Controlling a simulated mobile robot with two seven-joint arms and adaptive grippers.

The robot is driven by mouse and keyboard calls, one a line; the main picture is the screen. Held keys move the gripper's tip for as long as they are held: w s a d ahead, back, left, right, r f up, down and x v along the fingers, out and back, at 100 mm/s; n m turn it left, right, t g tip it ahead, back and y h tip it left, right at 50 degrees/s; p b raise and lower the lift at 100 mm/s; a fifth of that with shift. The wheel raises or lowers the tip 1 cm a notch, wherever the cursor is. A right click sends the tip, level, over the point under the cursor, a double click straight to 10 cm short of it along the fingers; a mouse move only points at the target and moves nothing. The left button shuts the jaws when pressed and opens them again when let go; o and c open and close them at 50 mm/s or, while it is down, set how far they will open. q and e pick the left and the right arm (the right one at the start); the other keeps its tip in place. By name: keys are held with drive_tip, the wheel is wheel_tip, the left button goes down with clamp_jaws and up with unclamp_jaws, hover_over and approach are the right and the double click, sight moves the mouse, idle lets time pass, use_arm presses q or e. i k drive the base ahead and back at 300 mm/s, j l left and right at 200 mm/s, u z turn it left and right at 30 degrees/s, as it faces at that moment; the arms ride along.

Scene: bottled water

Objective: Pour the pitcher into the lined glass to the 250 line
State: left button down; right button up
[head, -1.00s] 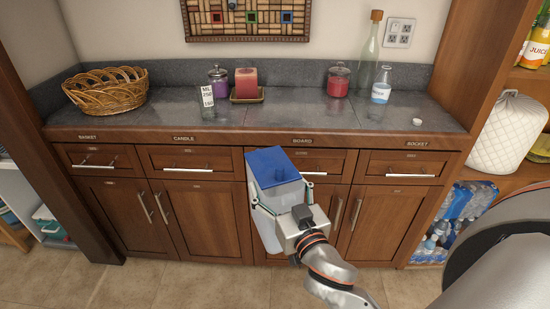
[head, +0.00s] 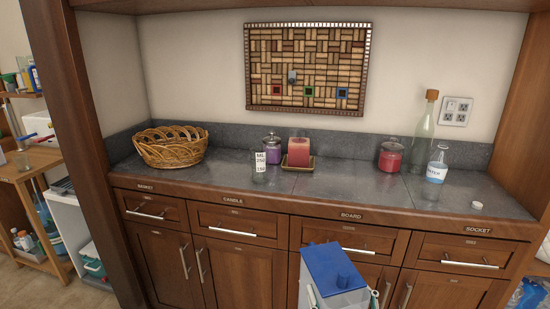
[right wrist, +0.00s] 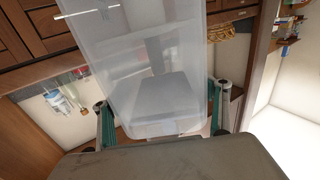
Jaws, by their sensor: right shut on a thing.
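The pitcher (head: 350,298) is a translucent container with a blue lid, low in the head view in front of the cabinet drawers. My right gripper (head: 343,297) is shut around its sides; in the right wrist view its fingers (right wrist: 160,118) flank the clear body of the pitcher (right wrist: 150,70). The pitcher looks about upright, and its water level cannot be made out. The lined glass (head: 259,172) stands on the counter, left of the middle, with a white label reading ML, 250 and 150. It looks empty. The pitcher is apart from it, nearer and lower. My left gripper is not in view.
On the counter (head: 330,188) stand a wicker basket (head: 170,150), a purple jar (head: 272,150), a red candle on a tray (head: 299,150), a red jar (head: 391,156), a tall bottle (head: 423,135), a labelled bottle (head: 436,170) and a white cap (head: 477,205). The front middle is clear.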

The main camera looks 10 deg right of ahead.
sight(259, 155)
drive_tip(key=j+z, duration=0.25)
drive_tip(key=i+z, duration=0.25)
drive_tip(key=j+z, duration=0.45)
drive_tip(key=j, duration=0.5)
drive_tip(key=i+j, duration=0.1)
drive_tip(key=j, duration=0.6)
drive_tip(key=i+j+z, duration=0.1)
drive_tip(key=j, duration=0.65)
drive_tip(key=i+j, duration=0.1)
drive_tip(key=j, duration=0.6)
